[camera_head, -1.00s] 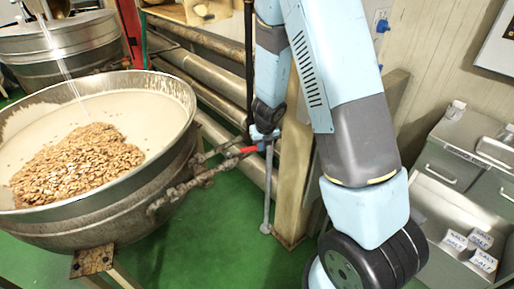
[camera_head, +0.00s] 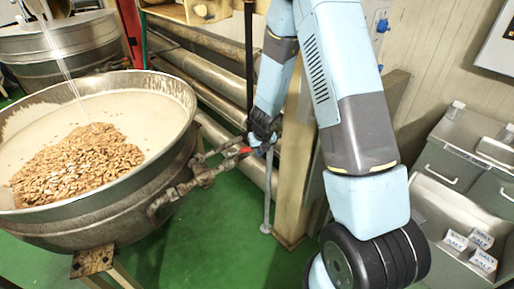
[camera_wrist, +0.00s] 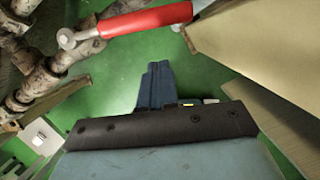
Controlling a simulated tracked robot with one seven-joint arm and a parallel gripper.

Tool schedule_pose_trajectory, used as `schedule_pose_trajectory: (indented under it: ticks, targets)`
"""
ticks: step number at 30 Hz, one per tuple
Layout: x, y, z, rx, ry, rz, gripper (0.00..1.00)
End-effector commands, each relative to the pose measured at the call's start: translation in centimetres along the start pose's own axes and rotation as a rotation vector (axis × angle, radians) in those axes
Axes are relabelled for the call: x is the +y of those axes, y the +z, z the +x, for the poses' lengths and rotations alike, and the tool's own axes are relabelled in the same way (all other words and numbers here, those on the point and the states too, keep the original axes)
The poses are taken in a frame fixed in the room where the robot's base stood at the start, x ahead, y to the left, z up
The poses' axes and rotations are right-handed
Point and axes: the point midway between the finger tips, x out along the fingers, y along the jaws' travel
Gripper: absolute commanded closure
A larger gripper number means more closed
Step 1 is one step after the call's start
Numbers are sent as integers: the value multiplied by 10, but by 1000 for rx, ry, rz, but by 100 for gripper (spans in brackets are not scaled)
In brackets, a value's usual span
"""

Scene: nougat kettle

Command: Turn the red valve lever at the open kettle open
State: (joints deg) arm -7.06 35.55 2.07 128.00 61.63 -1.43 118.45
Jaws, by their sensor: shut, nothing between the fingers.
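The open kettle (camera_head: 165,95) stands at the left in the head view, full of pale mass with a heap of nuts. The red valve lever (camera_head: 240,151) sticks out from the pipework at the kettle's right side. In the wrist view the red lever (camera_wrist: 147,19) lies across the top, its metal pivot end to the left. My gripper (camera_wrist: 157,70) is shut and empty, its fingertips a short way below the lever in that picture. In the head view my gripper (camera_head: 261,147) is beside the lever's right end; contact cannot be told.
A beige post (camera_head: 292,180) stands just right of the lever. Pipes (camera_head: 205,85) run behind it. Rusty pipework (camera_wrist: 45,70) fills the wrist view's upper left. Grey bins (camera_head: 455,165) stand at the right. Green floor (camera_head: 215,230) is clear below.

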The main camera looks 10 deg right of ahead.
Motion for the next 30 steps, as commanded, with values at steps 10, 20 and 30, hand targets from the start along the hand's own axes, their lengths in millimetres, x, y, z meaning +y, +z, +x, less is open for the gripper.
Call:
schedule_pose_trajectory:
  ticks: [10, 20, 30]
  targets:
    - [1, 20, 11, 0, -1, -1, 100]
    - [0, 29, 16, 1, 0, -1, 100]
    - [3, 30, 16, 1, 3, -12, 100]
